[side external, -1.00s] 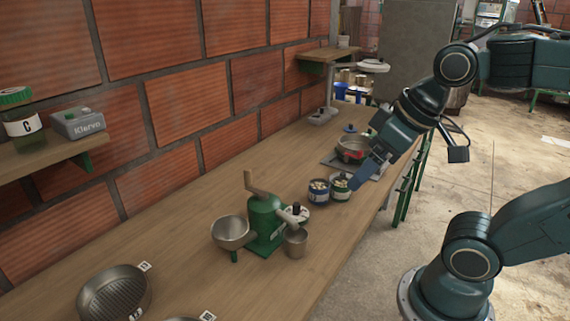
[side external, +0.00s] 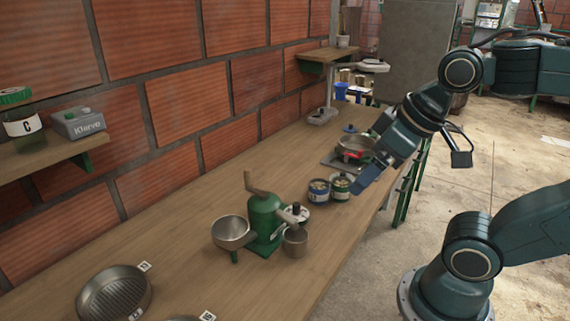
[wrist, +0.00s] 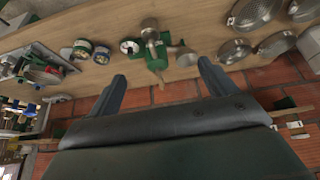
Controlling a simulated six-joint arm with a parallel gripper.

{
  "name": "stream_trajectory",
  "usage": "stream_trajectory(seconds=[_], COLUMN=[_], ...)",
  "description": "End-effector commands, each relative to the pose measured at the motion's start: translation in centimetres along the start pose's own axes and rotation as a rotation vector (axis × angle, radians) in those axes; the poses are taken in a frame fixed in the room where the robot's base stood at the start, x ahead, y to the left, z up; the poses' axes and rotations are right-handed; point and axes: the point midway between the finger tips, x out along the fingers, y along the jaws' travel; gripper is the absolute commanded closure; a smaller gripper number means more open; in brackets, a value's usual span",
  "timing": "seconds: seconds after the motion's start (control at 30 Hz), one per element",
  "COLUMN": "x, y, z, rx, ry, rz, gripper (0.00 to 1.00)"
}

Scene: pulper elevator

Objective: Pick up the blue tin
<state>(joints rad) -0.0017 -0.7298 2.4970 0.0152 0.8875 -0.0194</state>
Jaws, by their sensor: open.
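The blue tin (side external: 318,191) stands upright on the wooden bench, with pale pieces showing at its top. A similar green tin (side external: 341,187) stands close on its right. The lower right of the two tins in the wrist view appears to be the blue tin (wrist: 101,56). My gripper (side external: 364,186) is to the right of both tins in the side external view, nearer the green one, and holds nothing. In the wrist view its two fingers are spread wide apart (wrist: 161,70), and the tins lie beyond the left finger.
A green hand-cranked pulper (side external: 263,217) with a metal bowl (side external: 230,232) and cup (side external: 295,241) stands nearer on the bench. A red pan (side external: 352,146) on a stove is behind the tins. A brick wall (side external: 190,100) borders the bench.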

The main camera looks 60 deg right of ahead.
Motion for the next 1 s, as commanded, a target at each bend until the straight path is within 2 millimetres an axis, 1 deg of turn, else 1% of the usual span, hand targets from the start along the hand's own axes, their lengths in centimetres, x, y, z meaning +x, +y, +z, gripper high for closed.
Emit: stream_trajectory(seconds=[0.17,0.27,0.6,0.8,1.0], x=[1.3,2.5,7.6,10.8,13.9], y=[0.8,1.6,5.0,7.1,9.2], z=[-1.2,-2.1,-5.0,-6.2,-6.9], rx=[-0.037,-0.071,-0.246,-0.377,-0.526], ry=[-0.022,-0.042,-0.134,-0.205,-0.289], rz=[0.029,0.058,0.191,0.277,0.363], gripper=[0.16,0.16,0.16,0.16,0.16])
